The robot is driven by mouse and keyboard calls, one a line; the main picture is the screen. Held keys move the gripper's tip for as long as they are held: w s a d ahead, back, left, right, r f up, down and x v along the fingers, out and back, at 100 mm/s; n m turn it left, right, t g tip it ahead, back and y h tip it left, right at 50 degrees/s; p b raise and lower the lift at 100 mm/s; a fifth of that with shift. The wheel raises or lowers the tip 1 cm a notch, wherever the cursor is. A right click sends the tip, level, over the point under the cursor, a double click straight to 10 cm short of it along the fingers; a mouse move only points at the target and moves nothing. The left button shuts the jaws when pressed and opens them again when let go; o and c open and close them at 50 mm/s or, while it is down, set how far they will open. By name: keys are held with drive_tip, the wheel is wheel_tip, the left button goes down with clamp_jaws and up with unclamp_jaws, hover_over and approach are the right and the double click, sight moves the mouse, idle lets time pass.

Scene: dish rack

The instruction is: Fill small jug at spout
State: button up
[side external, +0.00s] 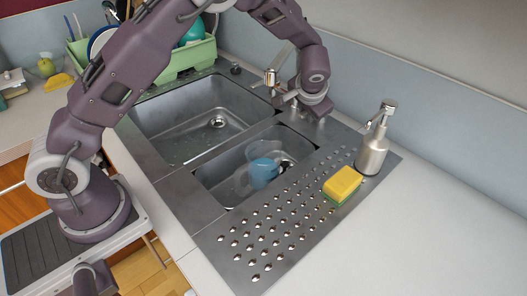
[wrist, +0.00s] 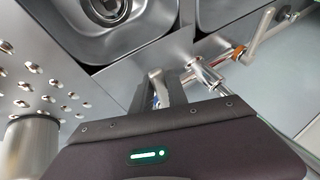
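A small blue jug (side external: 264,173) stands in the small sink basin (side external: 226,203), with a pale, see-through shape beside it on the left; I cannot tell what that shape is. The tap's spout (side external: 274,74) reaches over the sink from behind; the tap also shows in the wrist view (wrist: 210,72). My gripper (side external: 293,103) is low at the back of the sink, close to the tap's base and away from the jug. In the wrist view its fingers (wrist: 160,92) are beside the tap, with a grey metal part between or behind them. Contact is unclear.
A large empty basin (side external: 205,123) lies left of the small one. A soap dispenser (side external: 373,150) and a yellow-green sponge (side external: 342,185) stand on the perforated drainboard (side external: 262,240) at right. A green dish rack (side external: 180,62) is at the back left. The right counter is clear.

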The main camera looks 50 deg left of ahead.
drive_tip(key=o, duration=0.5)
drive_tip(key=shift+s+r, duration=0.1)
drive_tip(key=shift+v, duration=0.85)
drive_tip(key=shift+v, duration=3)
